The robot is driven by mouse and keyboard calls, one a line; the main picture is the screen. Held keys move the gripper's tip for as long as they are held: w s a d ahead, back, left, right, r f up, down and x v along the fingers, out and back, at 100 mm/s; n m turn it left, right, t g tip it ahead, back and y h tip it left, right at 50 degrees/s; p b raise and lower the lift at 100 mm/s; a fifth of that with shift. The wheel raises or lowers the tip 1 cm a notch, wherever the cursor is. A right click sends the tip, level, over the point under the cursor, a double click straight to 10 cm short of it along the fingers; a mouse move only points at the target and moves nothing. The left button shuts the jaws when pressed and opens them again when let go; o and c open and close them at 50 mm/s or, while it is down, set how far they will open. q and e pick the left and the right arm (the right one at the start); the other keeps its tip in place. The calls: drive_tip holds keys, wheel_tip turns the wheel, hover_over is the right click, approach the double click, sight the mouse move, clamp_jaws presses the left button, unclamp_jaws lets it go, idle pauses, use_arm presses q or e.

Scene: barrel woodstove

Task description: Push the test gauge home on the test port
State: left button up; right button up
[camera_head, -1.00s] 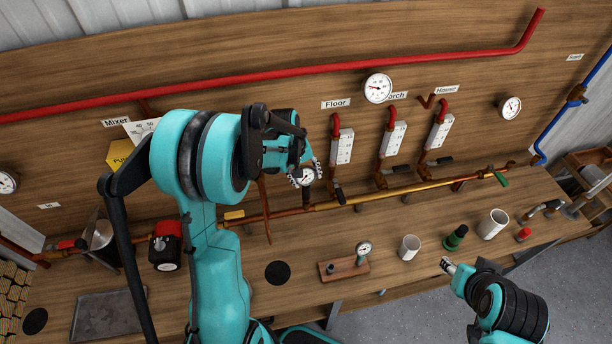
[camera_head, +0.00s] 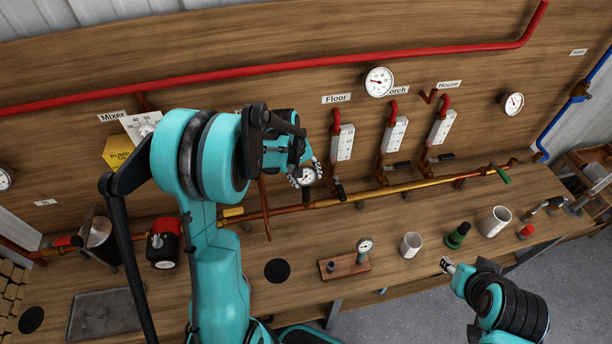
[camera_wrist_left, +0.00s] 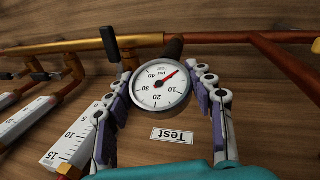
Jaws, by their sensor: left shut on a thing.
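The test gauge (camera_wrist_left: 160,87) is a round white dial with a red needle. It sits between the two fingers of my left gripper (camera_wrist_left: 160,95), which is shut on it. In the head view the gauge (camera_head: 306,177) shows at the fingertips of my left gripper (camera_head: 305,174), just above the brass pipe. A dark stub (camera_wrist_left: 175,47), likely the test port, stands between gauge and pipe; whether the gauge is fully seated on it cannot be told. A "Test" label (camera_wrist_left: 172,136) is on the board. My right gripper (camera_head: 447,266) is over the bench front, apart from the gauge.
The brass pipe (camera_head: 390,192) runs along the board, with valve handles and flow meters (camera_head: 394,135) near the gauge. A second gauge (camera_head: 364,246) stands on a wooden block (camera_head: 345,266). A white cup (camera_head: 411,245) and green fitting (camera_head: 457,236) stand to its right.

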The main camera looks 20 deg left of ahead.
use_arm(q)
drive_tip(key=shift+f, duration=0.2)
drive_tip(key=o, duration=1.4)
drive_tip(key=shift+c, duration=0.2)
drive_tip(key=shift+r, duration=0.15)
drive_tip(key=shift+p+v, duration=1.85)
drive_tip(key=shift+v, duration=1.1)
drive_tip(key=shift+r, duration=0.1)
drive_tip(key=v, duration=1.1)
drive_tip(key=shift+r, duration=0.35)
